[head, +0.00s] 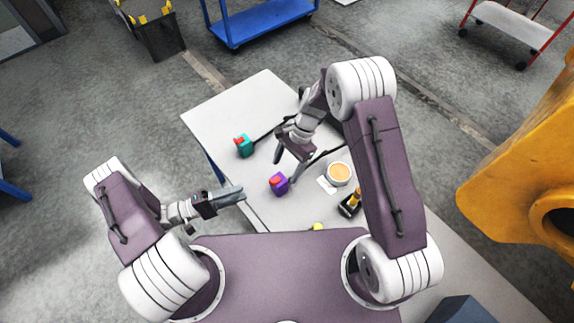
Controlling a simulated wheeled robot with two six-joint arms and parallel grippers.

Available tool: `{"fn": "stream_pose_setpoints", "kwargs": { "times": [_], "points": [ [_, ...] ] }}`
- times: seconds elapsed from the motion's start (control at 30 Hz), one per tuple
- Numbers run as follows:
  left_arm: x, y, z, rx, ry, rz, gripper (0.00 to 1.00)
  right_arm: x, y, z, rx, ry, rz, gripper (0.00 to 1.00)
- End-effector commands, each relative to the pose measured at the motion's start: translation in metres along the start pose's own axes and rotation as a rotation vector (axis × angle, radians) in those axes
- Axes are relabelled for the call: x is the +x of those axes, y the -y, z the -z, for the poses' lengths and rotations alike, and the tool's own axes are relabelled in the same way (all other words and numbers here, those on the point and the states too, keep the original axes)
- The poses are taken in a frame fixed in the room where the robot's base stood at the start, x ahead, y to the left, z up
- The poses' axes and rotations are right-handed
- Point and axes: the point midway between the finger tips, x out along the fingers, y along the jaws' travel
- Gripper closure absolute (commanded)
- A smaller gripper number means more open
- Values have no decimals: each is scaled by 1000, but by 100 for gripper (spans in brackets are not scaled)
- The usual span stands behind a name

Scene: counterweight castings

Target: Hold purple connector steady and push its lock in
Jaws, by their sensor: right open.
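The purple connector (283,187) lies on the pale table (215,113), with a red lock (275,181) on its upper left side. A dark cable runs from it to the upper right. My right gripper (285,171) is open just above and behind the connector, one fingertip close to it; I cannot tell whether they touch. My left gripper (240,194) is to the left of the connector, apart from it and pointing towards it. Its fingers are seen edge-on, so their opening is unclear.
A teal connector (246,149) with a red lock and dark cable lies further back. A round white container (339,173) with orange contents, a black-and-yellow item (350,204) and a small yellow thing (317,227) are to the right. The table's back left is clear.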

Motion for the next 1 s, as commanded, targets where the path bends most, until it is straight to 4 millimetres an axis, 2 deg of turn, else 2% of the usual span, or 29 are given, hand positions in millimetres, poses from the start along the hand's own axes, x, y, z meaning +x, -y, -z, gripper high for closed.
{"fn": "stream_pose_setpoints", "kwargs": {
  "times": [0.4,0.57,0.8,0.87,1.0],
  "points": [
    [0,0,0,0,0,0,64,74,-2,0,0,0,-3,29],
    [0,0,0,0,0,0,64,86,-1,0,-1,-2,-1,29],
    [0,0,0,0,0,0,64,87,-1,0,-1,-2,0,29],
    [0,0,0,0,0,0,64,87,-1,0,-1,-2,0,43],
    [0,0,0,0,0,0,64,87,-1,0,-1,-2,0,82]
  ]
}}
